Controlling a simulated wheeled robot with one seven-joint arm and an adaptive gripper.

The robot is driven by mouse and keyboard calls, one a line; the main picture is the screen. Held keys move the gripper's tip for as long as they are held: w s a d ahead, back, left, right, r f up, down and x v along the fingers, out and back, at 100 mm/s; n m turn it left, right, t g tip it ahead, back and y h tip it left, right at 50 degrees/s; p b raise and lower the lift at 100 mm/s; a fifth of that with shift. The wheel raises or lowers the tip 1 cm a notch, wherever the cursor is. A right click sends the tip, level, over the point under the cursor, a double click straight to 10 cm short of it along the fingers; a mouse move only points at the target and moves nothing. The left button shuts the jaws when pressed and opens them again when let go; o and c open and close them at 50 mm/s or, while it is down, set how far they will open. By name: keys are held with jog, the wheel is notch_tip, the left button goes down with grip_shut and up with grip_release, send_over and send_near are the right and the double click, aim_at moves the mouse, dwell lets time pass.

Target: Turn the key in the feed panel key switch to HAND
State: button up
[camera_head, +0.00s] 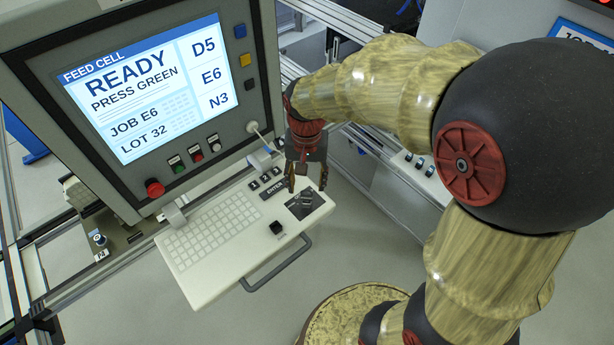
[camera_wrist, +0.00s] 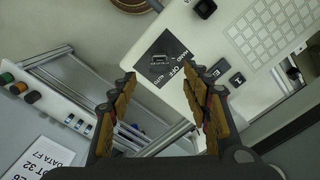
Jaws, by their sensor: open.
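The key switch plate (camera_head: 318,197) is a dark square on the right end of the white keyboard shelf. In the wrist view the plate (camera_wrist: 148,70) carries the labels HAND, OFF and AUTO along one side. A small grey key (camera_wrist: 160,59) sits in its middle; which label it points at I cannot tell. My gripper (camera_head: 307,179) points down over the plate, its two fingers apart. In the wrist view my gripper (camera_wrist: 159,72) is open and empty, with the fingertips either side of the key in the picture. The tips appear above it, not touching.
The keyboard shelf (camera_head: 225,262) has a black button (camera_head: 277,228), an ENTER key (camera_head: 273,190) and a front handle (camera_head: 277,264). The feed cell screen (camera_head: 150,85) stands behind, with a red stop knob (camera_head: 154,187) below. A side panel with buttons (camera_wrist: 33,97) lies at the wrist view's left.

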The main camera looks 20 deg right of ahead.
aim_at(307, 190)
jog(key=shift+f+p, duration=0.3)
jog(key=shift+f, duration=2.7)
jog(key=shift+c, duration=0.8)
jog(key=c, duration=1)
jog(key=shift+c, duration=0.2)
jog(key=n, duration=0.9)
jog(key=shift+n, duration=0.5)
